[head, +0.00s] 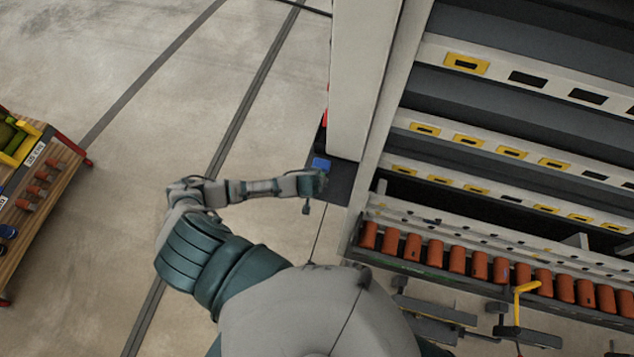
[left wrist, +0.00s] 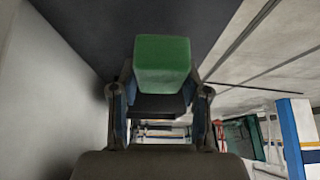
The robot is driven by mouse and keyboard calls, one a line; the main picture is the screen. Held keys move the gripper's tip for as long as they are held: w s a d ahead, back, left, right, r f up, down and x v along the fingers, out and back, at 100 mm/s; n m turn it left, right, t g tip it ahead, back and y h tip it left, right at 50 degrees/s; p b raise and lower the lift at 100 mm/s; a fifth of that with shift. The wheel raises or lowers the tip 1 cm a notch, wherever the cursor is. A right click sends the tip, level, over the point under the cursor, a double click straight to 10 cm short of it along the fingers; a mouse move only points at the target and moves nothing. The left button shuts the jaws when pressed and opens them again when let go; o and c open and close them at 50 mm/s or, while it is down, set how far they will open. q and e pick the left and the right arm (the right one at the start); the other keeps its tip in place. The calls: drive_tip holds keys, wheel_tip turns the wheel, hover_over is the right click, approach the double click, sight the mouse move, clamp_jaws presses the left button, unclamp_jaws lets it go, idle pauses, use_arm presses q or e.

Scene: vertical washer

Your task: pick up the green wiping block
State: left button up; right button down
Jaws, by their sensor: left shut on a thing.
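The green wiping block (left wrist: 162,62) shows in the left wrist view, held between the fingers of my left gripper (left wrist: 160,98). The gripper is shut on it, and the block's far end sticks out past the fingertips. In the head view my left gripper (head: 312,188) is at the end of my outstretched left arm, over a dark surface (head: 340,187) beside the pale column. I cannot make out the block in the head view. My right gripper is not in view.
A pale column (head: 362,80) and a tall rack (head: 500,130) stand close right of my left gripper. A blue item (head: 321,164) lies near it. Orange cylinders (head: 457,258) line the rack's lower edge. A wooden workbench (head: 35,215) stands far left; open floor lies between.

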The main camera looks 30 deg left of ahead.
use_arm(q)
drive_tip(key=s+d+r, duration=0.1)
drive_tip(key=s+d, duration=0.7)
drive_tip(key=s, duration=0.5)
drive_tip(key=shift+s+d+r+b, duration=0.2)
drive_tip(key=shift+s+r+b, duration=0.1)
drive_tip(key=shift+s+b, duration=0.1)
